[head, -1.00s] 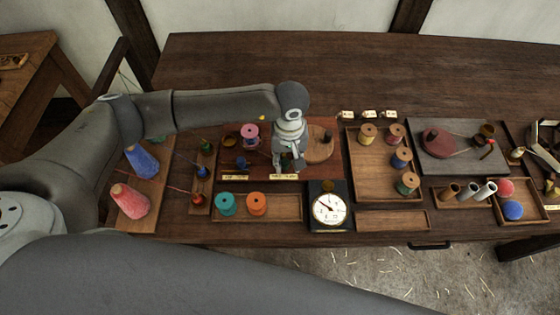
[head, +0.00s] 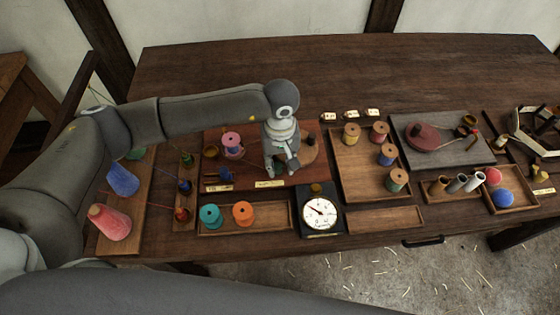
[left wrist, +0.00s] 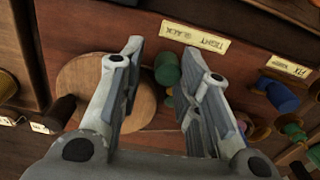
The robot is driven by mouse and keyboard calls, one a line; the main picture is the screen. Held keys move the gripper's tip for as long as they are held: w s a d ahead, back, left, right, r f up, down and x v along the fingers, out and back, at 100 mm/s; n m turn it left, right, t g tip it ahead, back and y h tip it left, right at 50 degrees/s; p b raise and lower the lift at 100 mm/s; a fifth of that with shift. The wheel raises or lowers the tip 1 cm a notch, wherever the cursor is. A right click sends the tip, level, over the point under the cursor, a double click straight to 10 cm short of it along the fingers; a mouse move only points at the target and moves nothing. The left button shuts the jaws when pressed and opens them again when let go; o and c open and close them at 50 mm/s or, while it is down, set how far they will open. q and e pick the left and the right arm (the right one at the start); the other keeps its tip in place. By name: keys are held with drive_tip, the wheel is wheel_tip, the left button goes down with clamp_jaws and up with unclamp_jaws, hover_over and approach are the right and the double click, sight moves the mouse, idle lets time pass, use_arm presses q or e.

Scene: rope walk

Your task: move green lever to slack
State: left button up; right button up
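The green lever (left wrist: 167,69) has a rounded green knob and shows in the left wrist view, beside the pale label (left wrist: 195,40) with upside-down words that seem to read TIGHT and SLACK. The knob is near the label's left end there, the one that seems to say SLACK. My left gripper (left wrist: 165,57) is open, one finger on each side of the knob; contact cannot be told. In the head view my left gripper (head: 281,170) points down over the red-brown board (head: 215,142) and hides the lever. My right gripper is out of view.
A round wooden disc (left wrist: 85,85) lies beside the left finger in the wrist view. A blue peg (left wrist: 278,95) stands to the right. In the head view a dial gauge (head: 320,213) sits in front of the board, and a spool tray (head: 362,185) lies to the right. The back table is clear.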

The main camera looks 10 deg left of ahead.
use_arm(q)
drive_tip(key=shift+s+a, duration=0.1)
drive_tip(key=shift+a, duration=0.05)
drive_tip(key=shift+r+p, duration=1)
drive_tip(key=shift+r, duration=2.5)
